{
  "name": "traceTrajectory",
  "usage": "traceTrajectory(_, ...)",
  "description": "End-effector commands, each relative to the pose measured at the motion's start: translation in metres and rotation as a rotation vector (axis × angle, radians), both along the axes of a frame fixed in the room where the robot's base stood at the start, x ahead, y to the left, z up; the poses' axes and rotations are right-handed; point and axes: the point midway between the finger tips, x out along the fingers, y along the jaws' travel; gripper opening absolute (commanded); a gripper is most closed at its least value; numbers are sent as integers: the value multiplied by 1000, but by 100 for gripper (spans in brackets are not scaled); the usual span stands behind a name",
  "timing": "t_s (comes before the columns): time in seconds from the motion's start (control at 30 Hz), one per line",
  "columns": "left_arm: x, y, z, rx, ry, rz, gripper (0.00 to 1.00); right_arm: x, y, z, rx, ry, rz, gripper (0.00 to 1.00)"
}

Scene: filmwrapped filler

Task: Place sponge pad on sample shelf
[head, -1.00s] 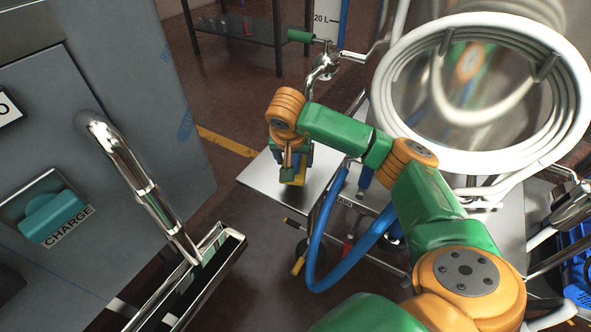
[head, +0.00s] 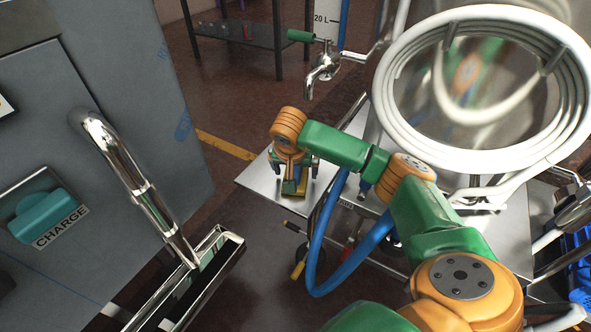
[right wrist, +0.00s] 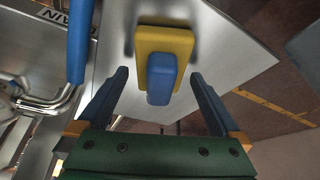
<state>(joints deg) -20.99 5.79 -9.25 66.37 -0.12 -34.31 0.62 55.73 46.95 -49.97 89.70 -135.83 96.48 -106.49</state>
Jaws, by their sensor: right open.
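The sponge pad, a yellow block (right wrist: 150,45) with a blue grip (right wrist: 160,80) on it, lies on the metal tabletop in the right wrist view. In the head view a bit of its yellow (head: 291,187) shows beneath my right gripper (head: 293,190), which hides most of it. My right gripper is open; in the right wrist view its blue fingers (right wrist: 160,76) stand apart on either side of the blue grip, with gaps to both. No sample shelf can be made out for sure. My left gripper is not in view.
A blue hose (head: 322,235) loops beside my right arm. A tap (head: 325,65) hangs behind. A dark rack (head: 235,34) stands at the back. A grey cabinet (head: 110,70) is at left.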

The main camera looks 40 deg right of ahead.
Motion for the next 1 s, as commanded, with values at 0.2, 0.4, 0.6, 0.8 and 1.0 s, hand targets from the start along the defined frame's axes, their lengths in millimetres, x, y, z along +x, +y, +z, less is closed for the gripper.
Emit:
traceTrajectory(0.2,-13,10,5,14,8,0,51,-10,11,47,0,-6,3,100)
traceTrajectory(0.4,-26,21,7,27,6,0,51,-25,26,95,-1,-5,1,100)
traceTrajectory(0.6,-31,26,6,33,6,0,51,-33,33,113,1,-1,0,100)
traceTrajectory(0.8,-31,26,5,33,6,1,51,-33,33,113,0,0,0,100)
traceTrajectory(1.0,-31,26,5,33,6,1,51,-33,33,113,0,0,0,100)
